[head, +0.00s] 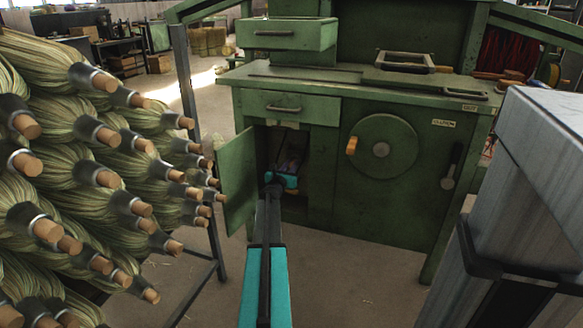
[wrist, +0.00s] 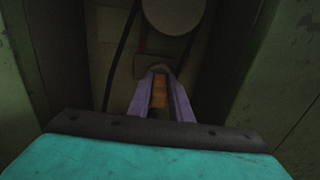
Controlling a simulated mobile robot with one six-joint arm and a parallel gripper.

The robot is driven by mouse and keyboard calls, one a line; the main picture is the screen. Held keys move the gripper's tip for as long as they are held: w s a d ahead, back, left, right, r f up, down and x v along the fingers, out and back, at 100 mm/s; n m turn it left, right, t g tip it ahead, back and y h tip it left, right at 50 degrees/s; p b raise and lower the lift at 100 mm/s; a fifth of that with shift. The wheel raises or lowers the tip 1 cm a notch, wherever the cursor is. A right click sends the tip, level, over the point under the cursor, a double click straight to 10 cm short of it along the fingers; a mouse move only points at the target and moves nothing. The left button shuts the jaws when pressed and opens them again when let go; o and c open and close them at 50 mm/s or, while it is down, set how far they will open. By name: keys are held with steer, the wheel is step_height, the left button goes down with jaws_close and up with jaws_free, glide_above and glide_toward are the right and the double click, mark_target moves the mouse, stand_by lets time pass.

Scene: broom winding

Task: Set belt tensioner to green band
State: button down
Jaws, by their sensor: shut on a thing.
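My gripper (head: 290,163) reaches into the dark open compartment of the green machine (head: 385,215). In the wrist view my gripper (wrist: 160,88) has its two purple-grey fingers on either side of an orange-brown handle (wrist: 159,93) and is shut on it. The handle looks like part of the belt tensioner, in front of a pale block (wrist: 148,66). A pale round pulley (wrist: 171,14) sits above, and a dark belt (wrist: 121,52) runs down to the left. I cannot make out a green band or a scale in the shadow.
The compartment door (head: 237,178) stands open to the left, and the walls are close on both sides of my gripper. A wheel with an orange knob (head: 352,145) is on the machine's front. A rack of brooms (head: 95,170) fills the left side.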

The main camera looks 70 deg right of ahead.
steer(key=shift+w+a, duration=0.1)
steer(key=c, duration=1.7)
jaws_free()
steer(key=shift+c, duration=0.2)
steer(key=shift+o, duration=0.8)
steer(key=shift+s, duration=0.2)
steer(key=a+p, duration=0.2)
steer(key=a, duration=1.1)
steer(key=shift+a+p, duration=0.35)
steer(key=shift+w, duration=0.15)
